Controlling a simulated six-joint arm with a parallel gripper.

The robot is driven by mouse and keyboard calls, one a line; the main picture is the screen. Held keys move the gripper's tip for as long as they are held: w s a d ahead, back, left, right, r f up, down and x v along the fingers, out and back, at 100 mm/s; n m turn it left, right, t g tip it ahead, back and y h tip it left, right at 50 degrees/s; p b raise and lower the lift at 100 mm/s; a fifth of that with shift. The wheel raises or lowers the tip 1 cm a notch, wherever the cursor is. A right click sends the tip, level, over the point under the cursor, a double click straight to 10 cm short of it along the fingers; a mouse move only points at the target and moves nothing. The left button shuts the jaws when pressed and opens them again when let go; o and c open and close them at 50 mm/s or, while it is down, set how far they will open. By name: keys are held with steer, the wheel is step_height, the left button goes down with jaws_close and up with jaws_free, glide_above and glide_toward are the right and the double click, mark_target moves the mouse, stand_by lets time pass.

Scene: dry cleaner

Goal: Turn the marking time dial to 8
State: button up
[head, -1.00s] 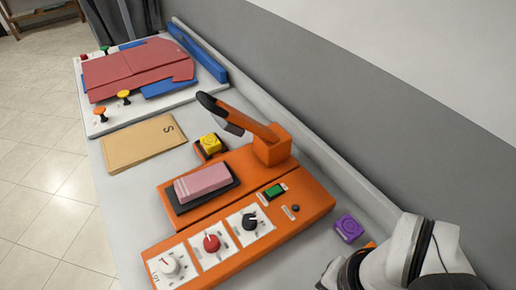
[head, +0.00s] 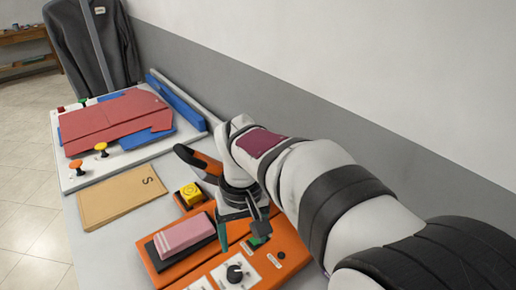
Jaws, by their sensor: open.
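The orange machine (head: 150,255) stands on the table, its front cut off by the lower edge of the head view. A dial with a black knob (head: 235,273) on a white plate is in view, and the edge of another white plate (head: 199,284) shows at the bottom. I cannot read the dial labels, so I cannot tell which is the marking time dial. My gripper (head: 243,234) is open and empty, pointing down over the machine, near the green switch (head: 257,242) and behind the black knob. It appears apart from the knob.
A pink block (head: 187,232) lies on a black pad. The machine's black-handled lever (head: 196,160) is partly behind my arm. A yellow button (head: 191,192), a brown envelope (head: 120,203) and a white board with folded red cloth (head: 115,120) lie farther back. A grey wall runs along the right.

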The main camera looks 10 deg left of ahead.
mark_target(234, 271)
steer(key=shift+n, duration=0.7)
steer(key=a+f, duration=0.1)
steer(key=f, duration=0.4)
steer(key=w+a+f, duration=0.1)
steer(key=f, duration=0.5)
steer(key=a+f, duration=0.1)
steer(key=f, duration=0.5)
steer(key=shift+w+a, duration=0.15)
steer(key=shift+w, duration=0.2)
jaws_close()
